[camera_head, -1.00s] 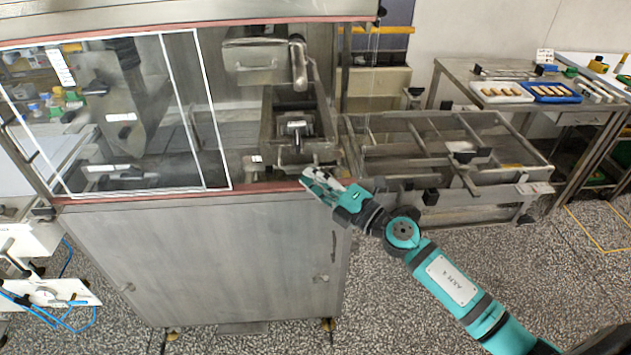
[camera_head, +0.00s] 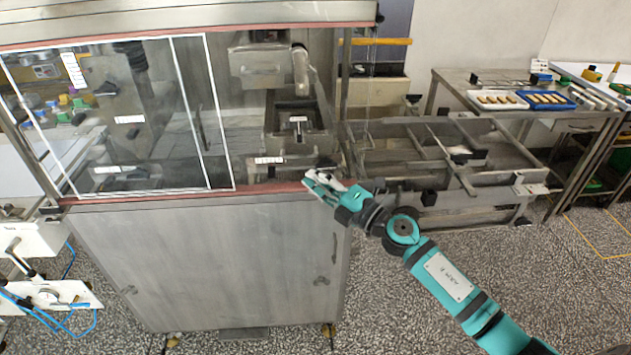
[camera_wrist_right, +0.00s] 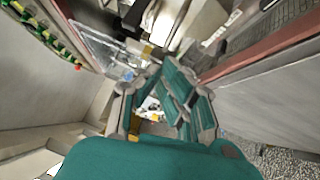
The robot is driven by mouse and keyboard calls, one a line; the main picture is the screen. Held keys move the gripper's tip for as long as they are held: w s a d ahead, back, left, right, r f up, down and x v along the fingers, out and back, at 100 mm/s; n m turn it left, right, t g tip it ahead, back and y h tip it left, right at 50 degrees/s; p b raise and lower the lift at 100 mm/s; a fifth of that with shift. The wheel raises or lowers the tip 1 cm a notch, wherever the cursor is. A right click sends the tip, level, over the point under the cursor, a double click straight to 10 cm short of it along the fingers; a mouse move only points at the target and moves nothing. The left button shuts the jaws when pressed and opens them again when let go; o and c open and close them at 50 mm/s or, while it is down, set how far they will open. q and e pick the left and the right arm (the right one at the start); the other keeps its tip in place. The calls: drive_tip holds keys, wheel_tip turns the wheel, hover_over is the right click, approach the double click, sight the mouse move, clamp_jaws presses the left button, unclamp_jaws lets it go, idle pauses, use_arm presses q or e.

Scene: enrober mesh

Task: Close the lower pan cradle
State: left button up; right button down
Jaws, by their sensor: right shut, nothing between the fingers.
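My right gripper (camera_head: 318,182) is shut and empty. It is at the front red-trimmed edge of the machine, just below and in front of the opening right of the glass panels. The wrist view shows its teal fingers (camera_wrist_right: 170,105). Inside the opening is a grey metal pan-like holder (camera_head: 299,138) with a T-shaped handle, probably the lower pan cradle. It lies beyond the gripper, apart from it. I cannot tell how far out the cradle stands. My left gripper is out of view.
Framed glass panels (camera_head: 120,120) cover the machine's left front. A metal frame table (camera_head: 440,150) stands to the right of the opening. Behind it is a bench with a white tray (camera_head: 492,108) and a blue tray (camera_head: 545,108). Speckled floor is open in front.

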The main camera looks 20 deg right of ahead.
drive_tip(key=b+v, duration=0.3)
drive_tip(key=v, duration=0.7)
use_arm(q)
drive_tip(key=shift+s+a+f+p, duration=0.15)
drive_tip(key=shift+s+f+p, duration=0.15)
drive_tip(key=shift+p, duration=1.05)
use_arm(e)
drive_tip(key=d+x, duration=0.1)
drive_tip(key=x, duration=1.3)
drive_tip(key=shift+w, duration=0.45)
